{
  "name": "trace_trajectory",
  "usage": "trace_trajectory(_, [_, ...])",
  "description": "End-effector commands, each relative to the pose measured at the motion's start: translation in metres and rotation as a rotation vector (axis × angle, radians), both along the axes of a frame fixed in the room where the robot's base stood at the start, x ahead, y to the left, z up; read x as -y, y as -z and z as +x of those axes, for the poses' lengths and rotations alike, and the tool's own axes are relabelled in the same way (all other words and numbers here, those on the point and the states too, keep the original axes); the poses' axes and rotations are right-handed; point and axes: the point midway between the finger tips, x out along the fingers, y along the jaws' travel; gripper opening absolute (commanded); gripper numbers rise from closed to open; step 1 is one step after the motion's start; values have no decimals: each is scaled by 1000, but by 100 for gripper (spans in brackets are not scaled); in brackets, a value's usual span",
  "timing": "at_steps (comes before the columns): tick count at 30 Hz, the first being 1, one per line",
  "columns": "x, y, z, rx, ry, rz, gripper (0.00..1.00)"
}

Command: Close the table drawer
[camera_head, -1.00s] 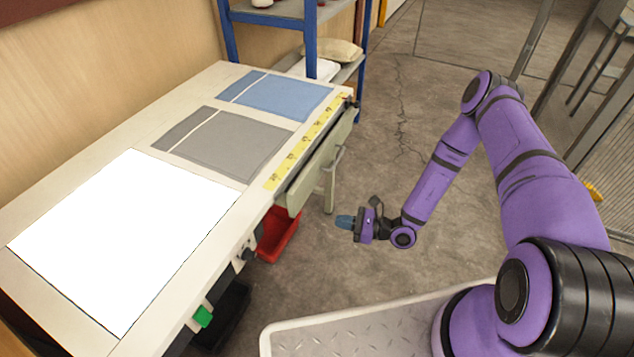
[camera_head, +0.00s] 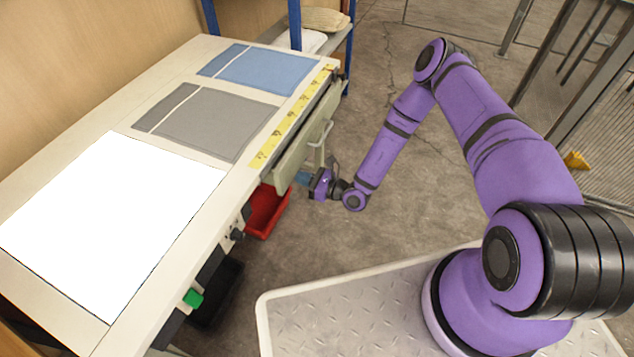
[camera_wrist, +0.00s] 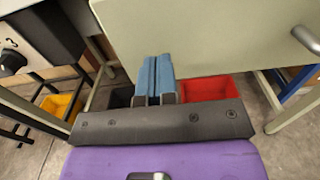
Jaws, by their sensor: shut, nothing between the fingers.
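The table (camera_head: 125,100) runs along the left side of the head view. Its drawer (camera_head: 292,158) has a pale grey-green front that stands out from the table's right edge, with a dark gap behind it, so it is partly open. In the wrist view the fingers (camera_wrist: 154,80) are together and empty, with the drawer front (camera_wrist: 205,35) filling the top. The handle (camera_wrist: 306,40) is at right. Contact cannot be told.
A red bin (camera_head: 267,210) and a dark bin (camera_head: 217,290) are under the table. A yellow bin (camera_wrist: 62,104) shows in the wrist view. A blue-framed shelf (camera_head: 294,22) stands beyond the table. The floor (camera_head: 400,185) right of the table is open.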

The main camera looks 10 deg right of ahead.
Motion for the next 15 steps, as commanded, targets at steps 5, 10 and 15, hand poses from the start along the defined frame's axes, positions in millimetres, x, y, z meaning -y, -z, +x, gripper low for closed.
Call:
trace_trajectory(5, [-14, 0, 10, 1, -1, -1, 0])
trace_trajectory(10, [-19, 0, 14, 0, 0, 0, 0])
trace_trajectory(15, [-19, 0, 14, 0, 0, 0, 0])
